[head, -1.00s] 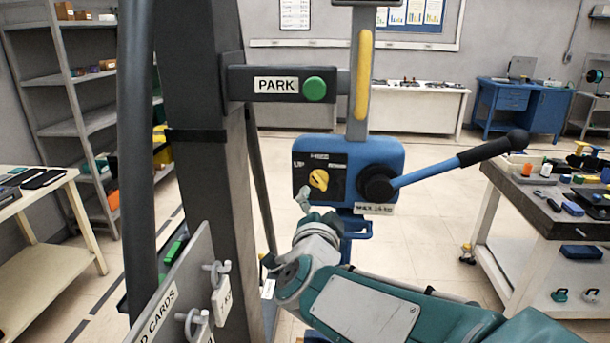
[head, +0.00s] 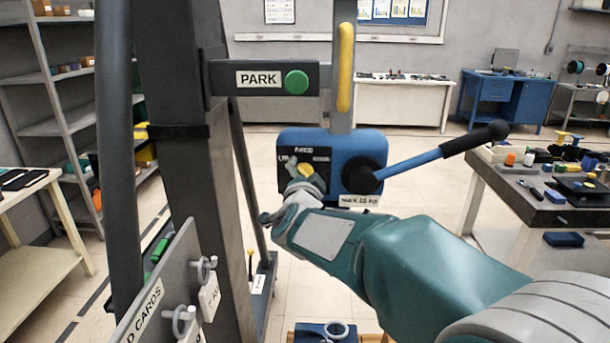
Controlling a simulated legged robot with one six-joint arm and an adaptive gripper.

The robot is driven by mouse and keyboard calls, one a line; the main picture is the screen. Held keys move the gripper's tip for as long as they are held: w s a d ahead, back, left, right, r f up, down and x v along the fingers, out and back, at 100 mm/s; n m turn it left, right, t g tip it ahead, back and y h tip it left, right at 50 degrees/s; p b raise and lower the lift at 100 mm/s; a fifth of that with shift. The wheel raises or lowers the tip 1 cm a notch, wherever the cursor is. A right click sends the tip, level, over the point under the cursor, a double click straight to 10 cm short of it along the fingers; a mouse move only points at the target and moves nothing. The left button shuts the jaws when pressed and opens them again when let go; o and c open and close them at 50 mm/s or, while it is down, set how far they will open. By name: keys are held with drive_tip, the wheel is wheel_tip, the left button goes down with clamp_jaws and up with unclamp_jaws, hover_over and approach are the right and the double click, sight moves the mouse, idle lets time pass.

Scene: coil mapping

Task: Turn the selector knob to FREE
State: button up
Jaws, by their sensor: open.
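The yellow selector knob (head: 305,169) sits on a black plate (head: 320,157) at the left of the blue control box (head: 343,139). My gripper (head: 291,164) is in front of the plate, its fingers at the knob's left side. It is open, and its body covers the lower part of the knob and plate. I cannot tell whether a finger touches the knob. The small print on the plate is only partly legible, and the knob's pointing direction is mostly hidden.
A lever with a black grip (head: 489,133) sticks out right of the box. A PARK arm with a green button (head: 297,82) is above. A dark post (head: 188,200) and a card board (head: 162,285) stand left. A loaded workbench (head: 545,210) is at right.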

drive_tip(key=c, duration=1.1)
drive_tip(key=shift+c, duration=0.2)
drive_tip(key=shift+m, duration=0.3)
drive_tip(key=m, duration=0.3)
drive_tip(key=shift+f+m, duration=0.15)
drive_tip(key=shift+m, duration=0.15)
drive_tip(key=shift+f+m, duration=0.15)
drive_tip(key=shift+m, duration=1.55)
drive_tip(key=o, duration=1.1)
drive_tip(key=shift+o, duration=0.2)
